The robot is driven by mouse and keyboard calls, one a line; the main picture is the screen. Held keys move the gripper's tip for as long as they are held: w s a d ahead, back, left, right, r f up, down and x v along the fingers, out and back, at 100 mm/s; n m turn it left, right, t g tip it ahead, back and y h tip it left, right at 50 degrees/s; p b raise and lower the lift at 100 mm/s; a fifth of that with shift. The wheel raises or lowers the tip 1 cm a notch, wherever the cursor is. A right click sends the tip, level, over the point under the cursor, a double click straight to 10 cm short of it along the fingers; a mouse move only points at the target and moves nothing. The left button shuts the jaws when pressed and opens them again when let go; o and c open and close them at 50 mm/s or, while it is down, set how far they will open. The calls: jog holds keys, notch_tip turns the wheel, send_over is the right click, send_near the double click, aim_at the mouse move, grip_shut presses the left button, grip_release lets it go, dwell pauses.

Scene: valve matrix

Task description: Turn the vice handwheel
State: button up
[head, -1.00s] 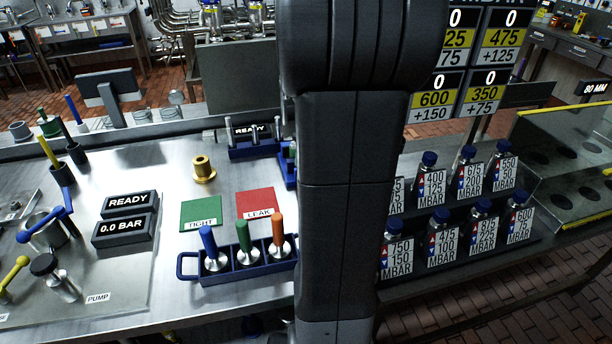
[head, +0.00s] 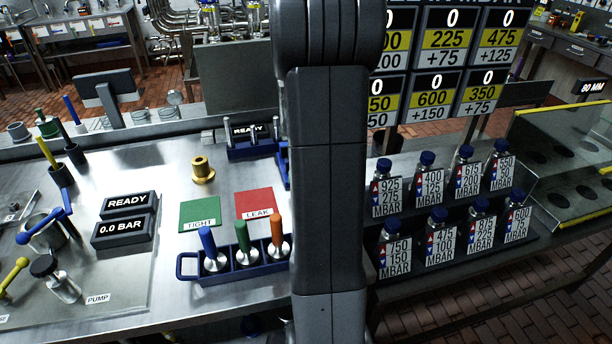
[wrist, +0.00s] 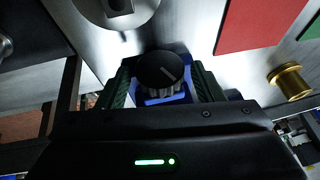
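In the wrist view a round black knob with a white line (wrist: 160,72), which I take for the vice handwheel, sits on a blue body (wrist: 168,98). My gripper (wrist: 163,84) has its two green ridged fingers on either side of the knob. The fingers stand apart, and I see no clear contact with the knob. In the head view only a sliver of a blue fixture (head: 283,165) shows beside my arm. My arm hides the gripper and the knob there.
Red (head: 256,204) and green (head: 200,215) pads, a brass fitting (head: 202,172) and a blue rack (head: 232,262) of coloured-handled tools are left of my arm. Labelled bottles (head: 437,232) stand right of it. In the wrist view, a metal disc (wrist: 116,8) is near the left finger.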

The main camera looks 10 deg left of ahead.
jog(key=c, duration=0.7)
jog(key=shift+c, duration=0.2)
jog(key=shift+f+y+b, duration=0.1)
jog(key=shift+y+b, duration=0.2)
jog(key=shift+b, duration=0.2)
jog(key=shift+w+d+f+g+y+b, duration=0.15)
jog(key=shift+g+y+b, duration=0.15)
jog(key=shift+b, duration=0.55)
jog(key=y+b, duration=0.2)
jog(key=b, duration=0.1)
jog(key=shift+d+f+m+g, duration=0.2)
jog(key=shift+d+m+g, duration=0.1)
jog(key=shift+m, duration=0.1)
jog(key=g+y+b, duration=0.1)
jog(key=y+b, duration=0.2)
jog(key=shift+w+d+m+y, duration=0.1)
jog(key=shift+m+y, duration=0.2)
jog(key=shift+m, duration=0.1)
jog(key=shift+d+f+m+g+y+b, duration=0.1)
jog(key=shift+m+g+y+b, duration=0.35)
jog(key=shift+y+b, duration=0.9)
jog(key=shift+y, duration=0.35)
